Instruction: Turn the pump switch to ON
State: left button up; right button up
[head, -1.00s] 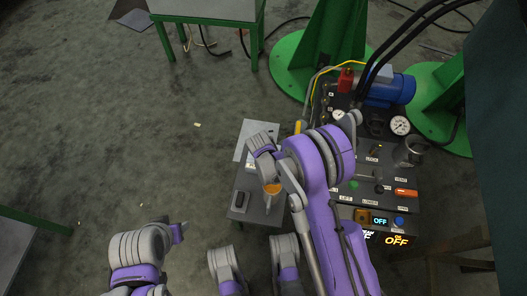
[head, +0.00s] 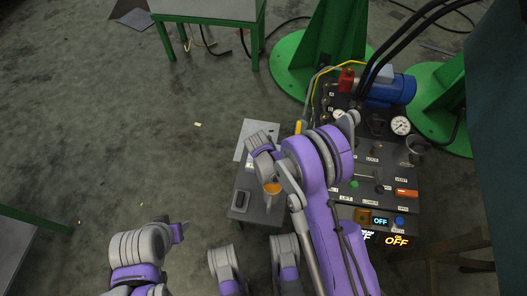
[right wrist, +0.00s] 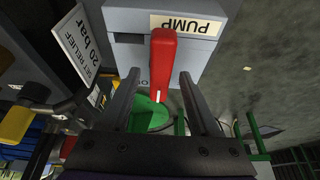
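The pump switch shows in the right wrist view as a red handle (right wrist: 162,62) on a grey box (right wrist: 190,45). The box carries an upside-down PUMP label (right wrist: 188,27). My right gripper (right wrist: 160,80) is open, with one finger on each side of the red handle. I see gaps between the handle and both fingers. In the head view my right arm covers part of the console, and I cannot make out the right fingers or the switch there. My left gripper (head: 180,231) is at the lower left, away from the console; its opening is unclear.
The dark console (head: 375,170) bears gauges, levers and displays reading OFF. A blue motor (head: 388,90) and black hoses stand at its back. A sign reading SET RELIEF 20 bar (right wrist: 82,42) is left of the switch box. Floor left of the console is mostly clear.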

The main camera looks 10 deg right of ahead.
jog(key=p+v, duration=0.3)
jog(key=v, duration=0.8)
dwell(0.4)
